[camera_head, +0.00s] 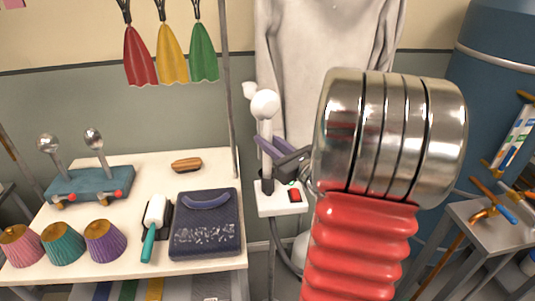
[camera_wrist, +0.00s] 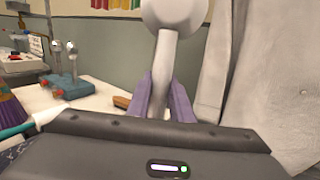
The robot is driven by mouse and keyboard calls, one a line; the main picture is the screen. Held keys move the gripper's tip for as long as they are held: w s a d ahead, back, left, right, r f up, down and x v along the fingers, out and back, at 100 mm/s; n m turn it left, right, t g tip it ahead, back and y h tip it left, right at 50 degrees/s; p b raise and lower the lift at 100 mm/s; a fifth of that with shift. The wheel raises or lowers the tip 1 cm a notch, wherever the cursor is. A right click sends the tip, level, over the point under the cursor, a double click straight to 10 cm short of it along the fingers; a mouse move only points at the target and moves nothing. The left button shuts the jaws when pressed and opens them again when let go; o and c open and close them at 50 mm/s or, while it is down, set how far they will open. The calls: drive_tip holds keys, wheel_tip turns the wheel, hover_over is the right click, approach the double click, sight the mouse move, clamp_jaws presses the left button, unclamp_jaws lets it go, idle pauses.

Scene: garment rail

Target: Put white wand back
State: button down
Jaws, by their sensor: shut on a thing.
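The white wand (camera_head: 265,106) stands roughly upright in the head view, its rounded head at the top. My gripper (camera_head: 268,148) has its purple fingers shut on the wand's neck below the head. In the wrist view the wand (camera_wrist: 163,70) rises between the two purple fingers of my gripper (camera_wrist: 164,98). A white base (camera_head: 281,203) with a red switch and a dark upright socket (camera_head: 267,187) is directly below the wand. The wand's lower end lines up with the socket; I cannot tell how deep it sits.
A pale garment (camera_head: 300,45) hangs close behind the wand. A thin metal post (camera_head: 229,90) stands to its left. A blue cylinder (camera_head: 490,100) stands at right.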

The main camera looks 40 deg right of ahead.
drive_tip(key=shift+f, duration=2.05)
drive_tip(key=c, duration=1.6)
unclamp_jaws()
drive_tip(key=shift+f, duration=0.1)
drive_tip(key=shift+s, duration=0.45)
drive_tip(key=shift+s+a+f, duration=0.1)
drive_tip(key=shift+s+f, duration=0.05)
drive_tip(key=shift+s, duration=1.7)
drive_tip(key=shift+s+a+f, duration=0.1)
drive_tip(key=shift+s+a, duration=0.05)
drive_tip(key=shift+s, duration=1.7)
drive_tip(key=shift+s+a+f, duration=0.1)
drive_tip(key=shift+s+f, duration=0.05)
drive_tip(key=shift+s, duration=1.7)
